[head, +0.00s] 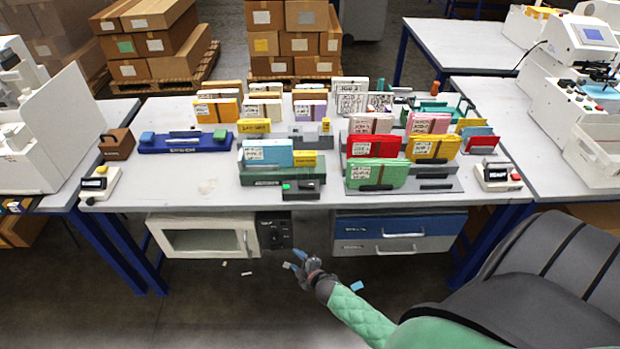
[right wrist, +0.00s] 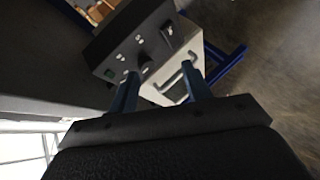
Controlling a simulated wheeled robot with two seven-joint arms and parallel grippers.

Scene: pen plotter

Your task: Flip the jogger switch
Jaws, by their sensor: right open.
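No part is legibly labelled as the jogger. A black control panel (head: 273,232) is below the table's front edge, at the right end of a white cabinet. My left gripper is not seen.
The white cabinet (head: 157,239) has a windowed door and handle. A blue and grey drawer unit (head: 358,228) hangs to the right. On the table (head: 215,187) stand colored folders in holders and a small black device (head: 300,191) with a green light. A dark chair (head: 545,265) is at right.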

